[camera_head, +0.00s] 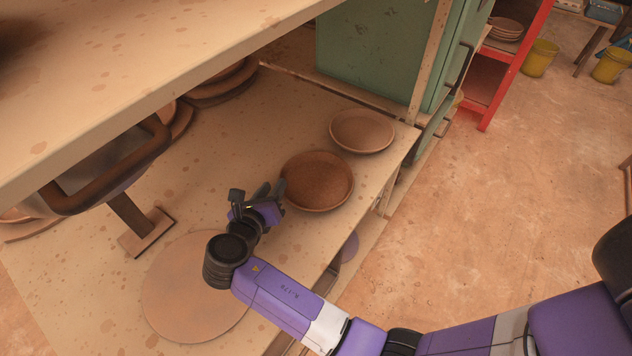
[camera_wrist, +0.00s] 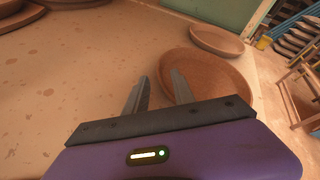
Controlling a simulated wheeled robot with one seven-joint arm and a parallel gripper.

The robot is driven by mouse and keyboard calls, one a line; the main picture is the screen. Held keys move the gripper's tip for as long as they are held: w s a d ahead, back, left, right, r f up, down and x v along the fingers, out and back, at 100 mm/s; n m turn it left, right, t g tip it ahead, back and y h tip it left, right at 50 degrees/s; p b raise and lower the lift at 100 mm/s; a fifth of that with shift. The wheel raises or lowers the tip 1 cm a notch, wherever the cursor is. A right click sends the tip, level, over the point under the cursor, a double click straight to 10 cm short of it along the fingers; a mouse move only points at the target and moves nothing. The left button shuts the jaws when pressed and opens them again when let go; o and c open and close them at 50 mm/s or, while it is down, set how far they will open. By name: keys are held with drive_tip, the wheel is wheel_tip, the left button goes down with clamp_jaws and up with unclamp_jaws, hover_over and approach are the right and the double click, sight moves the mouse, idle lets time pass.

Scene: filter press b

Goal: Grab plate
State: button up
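A brown round plate (camera_head: 318,181) with a raised rim lies on the shelf surface, just beyond my gripper. It also shows in the wrist view (camera_wrist: 215,75), past the right finger. A second, smaller brown plate (camera_head: 362,131) lies farther back near the shelf's right edge, also visible in the wrist view (camera_wrist: 216,40). My gripper (camera_head: 273,191) is at the left rim of the nearer plate. In the wrist view its two fingers (camera_wrist: 158,88) stand apart with nothing between them. The right finger overlaps the plate's near-left rim in view; I cannot tell whether it touches.
A flat round disc (camera_head: 195,300) lies under my arm. A metal stand with a curved handle (camera_head: 110,170) is at left. An upper shelf (camera_head: 130,80) overhangs the surface. A green cabinet (camera_head: 375,50) stands behind. Open floor (camera_head: 500,190) is at right.

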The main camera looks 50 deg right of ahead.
drive_tip(key=x, duration=0.5)
drive_tip(key=shift+s, duration=0.1)
clamp_jaws()
idle(1.2)
